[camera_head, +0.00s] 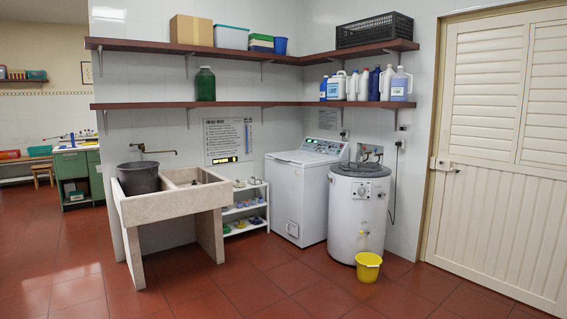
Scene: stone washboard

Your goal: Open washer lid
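A white top-loading washer (295,200) stands against the back wall, right of the middle in the head view. Its flat top lid (297,157) lies shut, in front of the raised control panel (322,146) at the back. Neither of my grippers is in the picture, so I cannot see their state or where they are relative to the washer.
A round white drum machine (357,215) stands right of the washer, with a yellow bucket (368,266) before it. Left are a low shelf (246,206) and a stone washboard sink (175,203) with a dark bucket (138,178). Red floor (240,287) in front is clear.

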